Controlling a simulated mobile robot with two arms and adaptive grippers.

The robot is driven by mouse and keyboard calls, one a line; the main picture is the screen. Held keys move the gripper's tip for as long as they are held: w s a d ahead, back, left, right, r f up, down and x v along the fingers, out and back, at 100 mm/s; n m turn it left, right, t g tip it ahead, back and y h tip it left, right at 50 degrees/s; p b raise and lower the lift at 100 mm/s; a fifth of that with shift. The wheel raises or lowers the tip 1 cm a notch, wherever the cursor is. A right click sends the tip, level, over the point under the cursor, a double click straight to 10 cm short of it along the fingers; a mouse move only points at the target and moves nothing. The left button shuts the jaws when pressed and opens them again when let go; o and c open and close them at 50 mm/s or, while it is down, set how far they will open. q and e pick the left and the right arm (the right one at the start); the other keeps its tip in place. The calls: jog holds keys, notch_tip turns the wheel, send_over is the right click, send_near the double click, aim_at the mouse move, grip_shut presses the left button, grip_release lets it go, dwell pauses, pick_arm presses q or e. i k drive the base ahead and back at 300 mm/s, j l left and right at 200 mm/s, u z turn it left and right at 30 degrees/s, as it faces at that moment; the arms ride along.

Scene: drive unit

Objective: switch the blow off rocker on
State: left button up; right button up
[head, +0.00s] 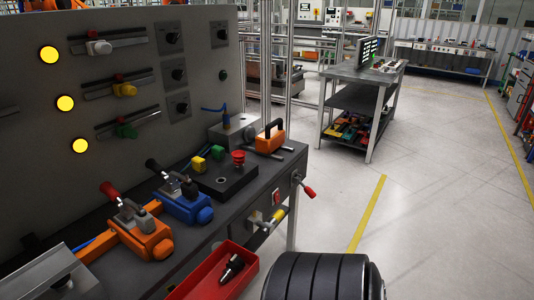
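A small red switch (277,198) sits on a pale plate on the front side of the bench, in the head view. It may be the blow off rocker, but no label is readable and its position is too small to tell. A yellow-handled part (278,216) is just below it, and a lever with a red knob (309,191) sticks out to its right. Neither my left nor my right gripper is in view.
The bench (215,222) carries an orange clamp-like unit (150,240), a blue one (188,206) and a black box with a red button (238,158). A red tray (243,284) hangs at the front. A grey panel (30,110) stands behind. Floor on the right is clear.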

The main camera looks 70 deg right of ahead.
aim_at(276, 199)
jog(key=z, duration=2.35)
